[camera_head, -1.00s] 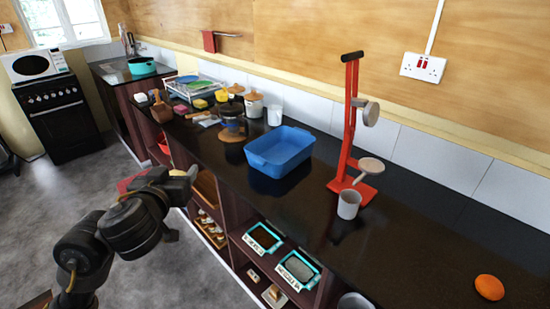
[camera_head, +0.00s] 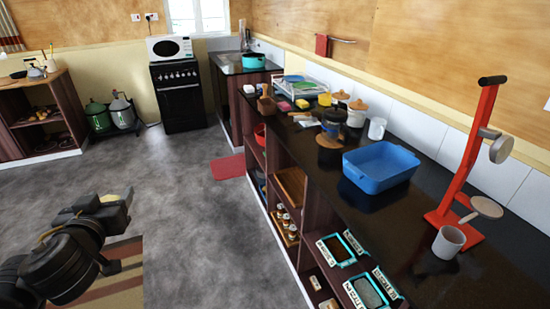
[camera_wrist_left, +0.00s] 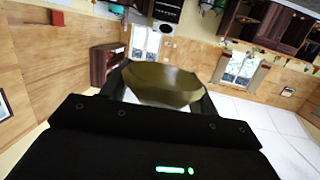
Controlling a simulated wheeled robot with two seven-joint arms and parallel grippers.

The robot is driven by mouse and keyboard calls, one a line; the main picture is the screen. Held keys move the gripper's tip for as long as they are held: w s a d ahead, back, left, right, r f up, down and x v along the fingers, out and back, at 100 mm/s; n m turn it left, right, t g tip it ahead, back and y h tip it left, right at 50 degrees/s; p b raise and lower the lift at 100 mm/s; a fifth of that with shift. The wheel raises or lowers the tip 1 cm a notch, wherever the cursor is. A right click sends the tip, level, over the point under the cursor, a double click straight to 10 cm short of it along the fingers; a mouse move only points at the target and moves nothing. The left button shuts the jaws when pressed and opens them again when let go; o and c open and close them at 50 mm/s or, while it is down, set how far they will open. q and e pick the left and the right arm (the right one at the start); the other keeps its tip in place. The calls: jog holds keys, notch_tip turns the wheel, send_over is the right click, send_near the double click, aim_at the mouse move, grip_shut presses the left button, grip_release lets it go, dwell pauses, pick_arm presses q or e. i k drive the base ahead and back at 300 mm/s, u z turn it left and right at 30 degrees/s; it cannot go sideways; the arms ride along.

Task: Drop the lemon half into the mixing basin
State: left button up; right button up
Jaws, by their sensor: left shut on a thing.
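My left gripper (camera_head: 122,200) is at the lower left of the head view, above the floor and well left of the counter. It is shut on a pale yellow thing, which I take for the lemon half (camera_head: 112,198). In the left wrist view the lemon half (camera_wrist_left: 162,84) looks dull olive-yellow and sits between the two fingers. The blue rectangular basin (camera_head: 380,180), which I take for the mixing basin, stands on the dark counter at right, apart from the gripper. Its visible inside looks empty. My right gripper is not in view.
A red press stand (camera_head: 468,165) and a grey cup (camera_head: 448,242) stand right of the basin. A dark blender-like jar (camera_head: 333,122), a white mug (camera_head: 377,128) and several canisters stand behind it. Open shelves lie below the counter (camera_head: 420,135). The grey floor (camera_head: 200,215) is clear between.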

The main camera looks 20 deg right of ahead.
aim_at(372, 173)
jog(key=u, duration=0.05)
jog(key=i, duration=0.55)
jog(key=z, duration=2.65)
jog(key=i, duration=0.5)
